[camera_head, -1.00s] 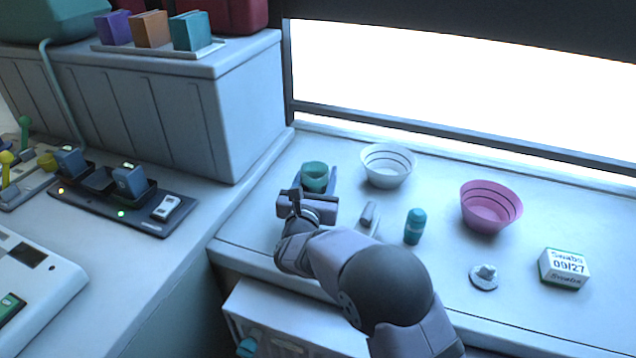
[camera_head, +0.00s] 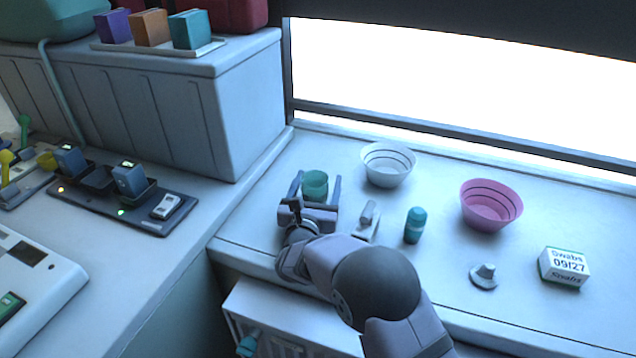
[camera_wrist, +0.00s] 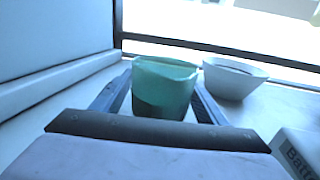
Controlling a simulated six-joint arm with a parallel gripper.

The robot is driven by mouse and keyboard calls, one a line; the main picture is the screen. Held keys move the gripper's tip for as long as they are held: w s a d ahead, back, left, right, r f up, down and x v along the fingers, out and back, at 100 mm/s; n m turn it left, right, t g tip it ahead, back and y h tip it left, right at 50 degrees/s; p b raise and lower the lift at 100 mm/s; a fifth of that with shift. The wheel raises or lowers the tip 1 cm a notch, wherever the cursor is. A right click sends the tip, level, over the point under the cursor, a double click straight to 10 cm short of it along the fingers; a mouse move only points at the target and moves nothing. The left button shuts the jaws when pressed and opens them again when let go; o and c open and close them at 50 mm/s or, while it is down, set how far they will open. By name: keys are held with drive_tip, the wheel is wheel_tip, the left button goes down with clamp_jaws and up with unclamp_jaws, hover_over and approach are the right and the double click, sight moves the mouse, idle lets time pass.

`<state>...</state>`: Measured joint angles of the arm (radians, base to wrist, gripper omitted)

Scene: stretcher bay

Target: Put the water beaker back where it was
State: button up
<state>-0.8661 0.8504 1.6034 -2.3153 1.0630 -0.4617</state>
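The water beaker, a teal-green cup (camera_head: 315,186), stands upright on the white counter near the wall corner. It also shows in the middle of the wrist view (camera_wrist: 165,85), its lower part hidden behind the dark gripper edge. My gripper (camera_head: 317,176) is open, with one finger on each side of the beaker. Gaps show between the beaker and both fingers in the head view. The fingers also show in the wrist view (camera_wrist: 162,82).
A white bowl (camera_head: 388,166) stands just right of the beaker. A wall block rises at left.

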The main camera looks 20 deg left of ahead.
sight(312, 200)
drive_tip(key=shift+r+p, duration=0.25)
drive_tip(key=shift+p, duration=0.05)
drive_tip(key=s, duration=0.4)
drive_tip(key=s+d+b, duration=0.1)
drive_tip(key=s, duration=0.3)
drive_tip(key=s+d+b, duration=0.1)
drive_tip(key=s, duration=0.3)
drive_tip(key=shift+f, duration=0.1)
drive_tip(key=shift+w, duration=0.1)
